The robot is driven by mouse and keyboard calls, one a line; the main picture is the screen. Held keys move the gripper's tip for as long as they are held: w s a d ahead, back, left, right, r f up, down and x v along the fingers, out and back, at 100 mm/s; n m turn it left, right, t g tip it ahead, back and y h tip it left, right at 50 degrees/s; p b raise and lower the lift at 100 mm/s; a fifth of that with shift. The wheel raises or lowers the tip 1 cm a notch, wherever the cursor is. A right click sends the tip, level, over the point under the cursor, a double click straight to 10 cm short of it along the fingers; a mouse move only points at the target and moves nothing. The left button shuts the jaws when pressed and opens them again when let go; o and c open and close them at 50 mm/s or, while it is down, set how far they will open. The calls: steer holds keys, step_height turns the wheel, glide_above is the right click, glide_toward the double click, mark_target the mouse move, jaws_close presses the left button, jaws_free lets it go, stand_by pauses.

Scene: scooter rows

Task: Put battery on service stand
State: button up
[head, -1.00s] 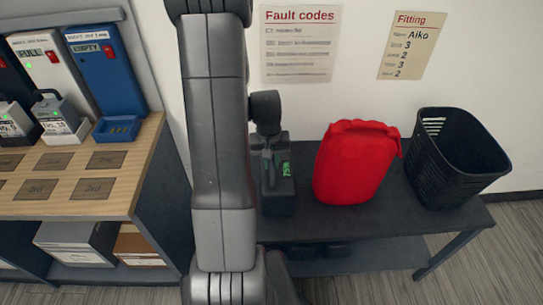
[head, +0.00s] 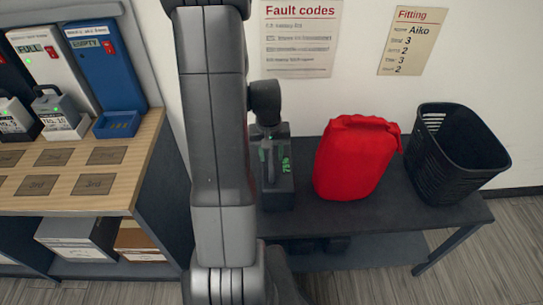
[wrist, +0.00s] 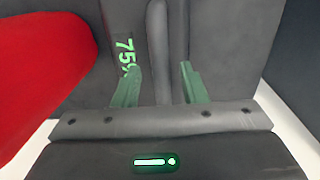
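A dark grey block with a green "75%" readout (head: 286,165) stands on the dark bench, left of the red bag. It looks like the battery standing on or in the service stand; I cannot tell the two apart here. My gripper (head: 268,150) is directly over it, partly hidden by my arm. In the wrist view, the green fingers of my gripper (wrist: 162,88) are apart, on either side of an upright dark bar (wrist: 158,45) like a handle. Narrow gaps show beside the bar. The "75%" readout (wrist: 126,55) lies just behind the left finger.
A red bag (head: 352,160) stands close on the right of the block, with a black basket (head: 455,155) beyond it on the bench (head: 400,205). At left, a wooden counter (head: 60,195) carries chargers and grey batteries (head: 55,108). A wall with posters is behind.

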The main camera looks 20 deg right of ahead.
step_height(320, 180, up, 10)
steer(key=shift+a+r+p, duration=0.2)
steer(key=shift+a+p, duration=0.1)
steer(key=shift+p, duration=0.1)
